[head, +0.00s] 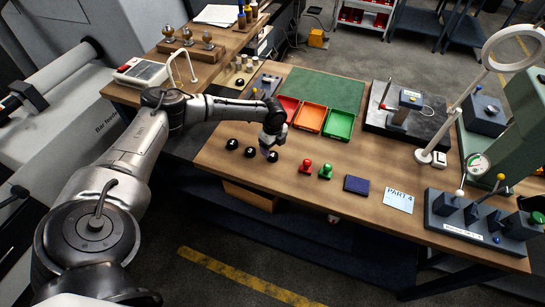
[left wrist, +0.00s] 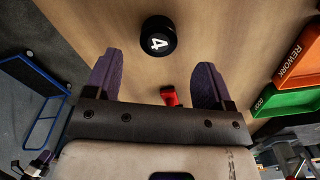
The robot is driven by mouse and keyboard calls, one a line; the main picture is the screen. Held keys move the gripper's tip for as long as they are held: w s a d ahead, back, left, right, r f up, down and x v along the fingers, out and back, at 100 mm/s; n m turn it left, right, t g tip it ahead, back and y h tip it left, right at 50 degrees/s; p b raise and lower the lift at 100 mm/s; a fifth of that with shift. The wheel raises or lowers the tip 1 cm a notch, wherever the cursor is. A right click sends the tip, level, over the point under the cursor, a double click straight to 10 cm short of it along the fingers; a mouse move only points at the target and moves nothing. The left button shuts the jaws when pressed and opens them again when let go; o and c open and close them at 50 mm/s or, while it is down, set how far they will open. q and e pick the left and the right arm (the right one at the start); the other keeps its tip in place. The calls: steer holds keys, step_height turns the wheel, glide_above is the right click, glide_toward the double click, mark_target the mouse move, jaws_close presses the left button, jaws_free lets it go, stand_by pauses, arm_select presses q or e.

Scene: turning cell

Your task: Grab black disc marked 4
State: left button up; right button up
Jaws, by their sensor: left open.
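The black disc marked 4 (left wrist: 157,36) lies flat on the wooden table. In the left wrist view its white 4 shows clearly, a little beyond the fingertips. In the head view, a black disc (head: 273,157) lies just below my left gripper (head: 268,147); its mark is too small to read there.
A red knobbed piece (head: 306,166) and a green one (head: 326,171) stand to the right. Red, orange and green trays (head: 309,118) lie behind. A dark blue block (head: 356,184) and a PART 4 card (head: 398,196) lie further right.

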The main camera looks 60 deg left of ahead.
mark_target(273, 155)
arm_select(q)
steer(key=shift+s+f, duration=0.15)
steer(key=shift+f, duration=2.55)
steer(key=c, duration=1)
steer(key=shift+c, duration=0.6)
steer(key=shift+r, duration=0.15)
